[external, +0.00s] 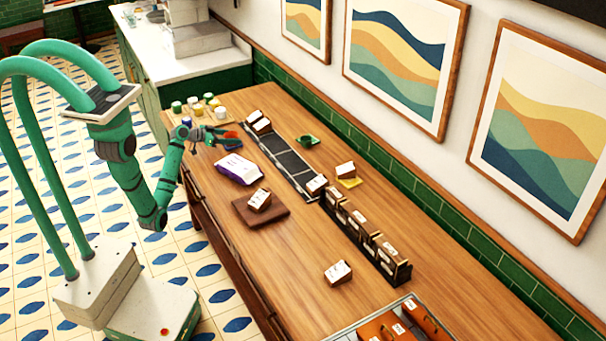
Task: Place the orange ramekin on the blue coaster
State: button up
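The orange ramekin (230,134) is small in the external view, near the left edge of the wooden counter. The blue coaster (233,145) shows as a dark blue patch just below it in the picture. I cannot tell whether the ramekin touches the coaster or is above it. My gripper (220,134) reaches over the counter edge from the left, with its fingers right beside the ramekin. The fingers are too small to show whether they are apart or closed on it.
A purple and white bag (237,168) lies in front. A brown board (275,212) holds a box. A black tray (283,160) and black rack (395,273) run along the middle.

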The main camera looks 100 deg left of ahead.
jog(key=shift+o, duration=1.2)
jog(key=shift+r, duration=0.2)
jog(key=v, duration=1.2)
jog(key=shift+w, duration=0.15)
